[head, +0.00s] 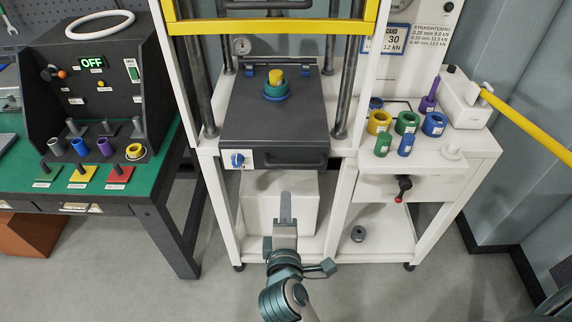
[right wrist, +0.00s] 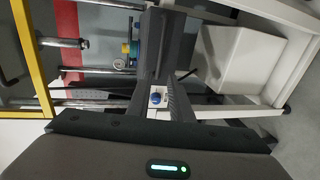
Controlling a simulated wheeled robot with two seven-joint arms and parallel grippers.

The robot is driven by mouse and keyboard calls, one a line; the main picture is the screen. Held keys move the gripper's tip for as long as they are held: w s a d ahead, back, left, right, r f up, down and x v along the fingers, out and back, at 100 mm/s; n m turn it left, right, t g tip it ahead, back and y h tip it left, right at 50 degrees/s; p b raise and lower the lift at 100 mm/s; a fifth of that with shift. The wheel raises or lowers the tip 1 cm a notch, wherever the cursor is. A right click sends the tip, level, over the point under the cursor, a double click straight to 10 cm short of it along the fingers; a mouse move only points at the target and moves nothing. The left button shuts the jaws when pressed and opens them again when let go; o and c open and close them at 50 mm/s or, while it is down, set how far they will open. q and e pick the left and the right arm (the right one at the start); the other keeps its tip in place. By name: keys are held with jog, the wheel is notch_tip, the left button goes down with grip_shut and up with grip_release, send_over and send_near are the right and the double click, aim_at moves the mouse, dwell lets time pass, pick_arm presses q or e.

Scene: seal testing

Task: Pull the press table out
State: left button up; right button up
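The press table (head: 262,133) is a dark grey slab in the white press frame, with a handle (head: 295,161) and a blue knob (head: 237,160) on its front. A blue-green ring with a yellow piece (head: 276,85) sits on top. My right gripper (head: 285,200) is in front of and below the handle in the picture, apart from it as far as I can see. In the right wrist view its dark fingers appear spread, with the blue knob (right wrist: 156,97) visible between them, and nothing is held. My left gripper is not in view.
A yellow guard bar (head: 270,27) crosses above, between steel columns. A white box (head: 277,205) stands below the table. A green bench (head: 100,180) with a control box is on the left. A white side shelf (head: 470,150) with coloured rings is on the right. Open floor lies in front.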

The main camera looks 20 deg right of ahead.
aim_at(287, 165)
jog(key=shift+w, duration=0.15)
jog(key=shift+p+x, duration=1.75)
jog(key=shift+x, duration=6.8)
jog(key=shift+d, duration=0.1)
grip_shut()
